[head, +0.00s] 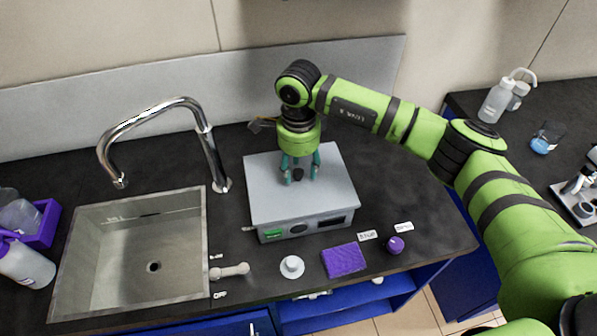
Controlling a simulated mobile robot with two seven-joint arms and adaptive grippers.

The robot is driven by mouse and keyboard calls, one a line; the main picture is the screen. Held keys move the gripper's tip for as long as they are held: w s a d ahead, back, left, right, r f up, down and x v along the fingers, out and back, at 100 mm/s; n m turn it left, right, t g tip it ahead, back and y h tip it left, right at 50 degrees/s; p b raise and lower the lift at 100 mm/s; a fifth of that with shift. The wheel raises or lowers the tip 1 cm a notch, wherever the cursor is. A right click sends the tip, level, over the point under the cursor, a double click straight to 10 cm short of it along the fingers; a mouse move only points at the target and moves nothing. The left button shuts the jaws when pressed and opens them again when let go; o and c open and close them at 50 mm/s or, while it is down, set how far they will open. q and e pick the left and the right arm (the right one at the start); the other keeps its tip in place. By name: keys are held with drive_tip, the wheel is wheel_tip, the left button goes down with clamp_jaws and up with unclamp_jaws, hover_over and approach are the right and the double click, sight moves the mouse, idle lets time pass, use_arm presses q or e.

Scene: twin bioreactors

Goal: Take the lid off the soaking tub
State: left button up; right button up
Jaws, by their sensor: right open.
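The soaking tub (268,233) is a grey box on the dark counter, right of the sink, with a green display and dark panel on its front. Its flat light-grey lid (330,195) lies on top, closed. A small dark knob (298,174) shows near the lid's middle. My right gripper (300,178) points down over the lid with its teal fingers apart, one on either side of the knob. I cannot tell whether the fingers touch the knob. My left gripper is not in view.
A sink (130,255) with a tall chrome faucet (205,150) is at left. In front of the tub are a white round piece (291,267), a purple pad (344,260) and a purple knob (395,245). Bottles (495,103) and a microscope (580,190) stand on the right counter.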

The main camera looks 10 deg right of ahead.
drive_tip(key=shift+f, duration=0.35)
clamp_jaws()
drive_tip(key=shift+r, duration=0.1)
